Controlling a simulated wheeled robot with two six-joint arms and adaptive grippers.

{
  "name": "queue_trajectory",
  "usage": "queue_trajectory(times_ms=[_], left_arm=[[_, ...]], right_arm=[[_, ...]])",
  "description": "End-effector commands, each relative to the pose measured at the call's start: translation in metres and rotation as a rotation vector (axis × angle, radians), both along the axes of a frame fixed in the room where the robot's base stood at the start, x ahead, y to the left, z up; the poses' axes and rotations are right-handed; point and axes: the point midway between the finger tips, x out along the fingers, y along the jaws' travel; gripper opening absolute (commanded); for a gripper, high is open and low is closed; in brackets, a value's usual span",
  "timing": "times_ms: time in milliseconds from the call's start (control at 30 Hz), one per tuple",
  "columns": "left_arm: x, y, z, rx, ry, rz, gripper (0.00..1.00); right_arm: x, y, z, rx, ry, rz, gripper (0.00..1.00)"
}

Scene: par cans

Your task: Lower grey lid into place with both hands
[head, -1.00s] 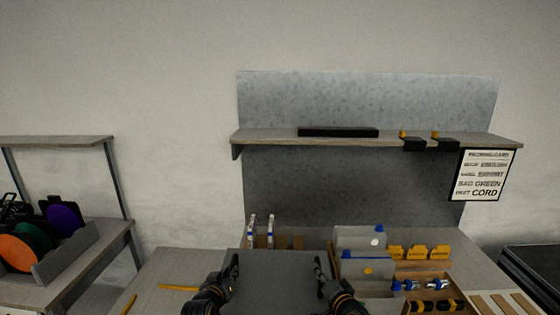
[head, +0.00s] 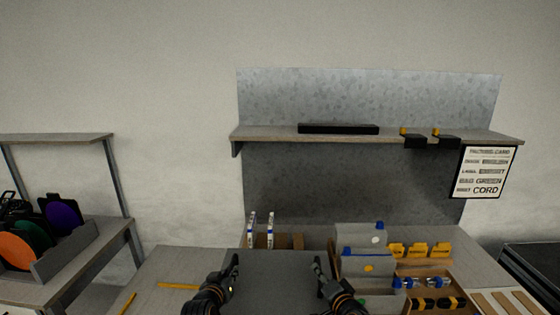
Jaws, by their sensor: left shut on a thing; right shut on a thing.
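The grey lid (head: 278,280) is a flat dark grey panel at the bottom middle of the head view, held between my two grippers. My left gripper (head: 234,264) is shut on its left edge. My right gripper (head: 319,266) is shut on its right edge. The lid's near edge runs out of the picture. Whatever lies under the lid is hidden, so I cannot tell whether it touches anything below.
Grey boxes with blue tops (head: 365,266) stand close to the right of my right gripper. A wooden tray (head: 432,289) holds small parts. A shelf (head: 285,138) spans the back. Yellow strips (head: 178,287) lie on the table at left, where there is free room.

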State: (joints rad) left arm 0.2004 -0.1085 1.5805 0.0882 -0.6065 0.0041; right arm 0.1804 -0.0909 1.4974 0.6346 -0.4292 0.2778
Motion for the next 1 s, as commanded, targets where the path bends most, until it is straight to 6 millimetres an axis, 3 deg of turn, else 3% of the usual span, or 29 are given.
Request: queue_trajectory(times_ms=[67, 100, 300, 500, 533, 700, 1000], left_arm=[[0.0005, 0.0007, 0.0018, 0.002, -0.004, 0.001, 0.00], [0.0009, 0.0007, 0.0033, 0.002, -0.007, 0.002, 0.17], [0.0005, 0.0004, 0.0021, 0.001, -0.004, 0.000, 0.43], [0.0002, 0.0001, 0.0011, 0.000, -0.002, 0.000, 0.43], [-0.0002, 0.0001, -0.0006, 0.000, 0.001, 0.000, 0.41], [-0.0001, 0.0000, -0.0003, 0.000, 0.001, 0.000, 0.41], [0.0000, -0.0001, 0.0002, 0.000, 0.000, 0.000, 0.41]], right_arm=[[0.0005, -0.0008, 0.0017, -0.001, -0.004, -0.002, 0.00], [0.0009, -0.0009, 0.0033, -0.001, -0.007, -0.003, 0.00], [0.0009, -0.0006, 0.0030, 0.000, -0.005, -0.002, 0.00], [0.0007, -0.0003, 0.0026, 0.001, -0.005, -0.002, 0.00], [0.0003, -0.0002, 0.0009, 0.000, -0.002, -0.001, 0.19], [0.0002, -0.0001, 0.0008, 0.000, -0.001, 0.000, 0.41], [0.0001, 0.0000, 0.0003, 0.000, 0.000, 0.000, 0.41]])
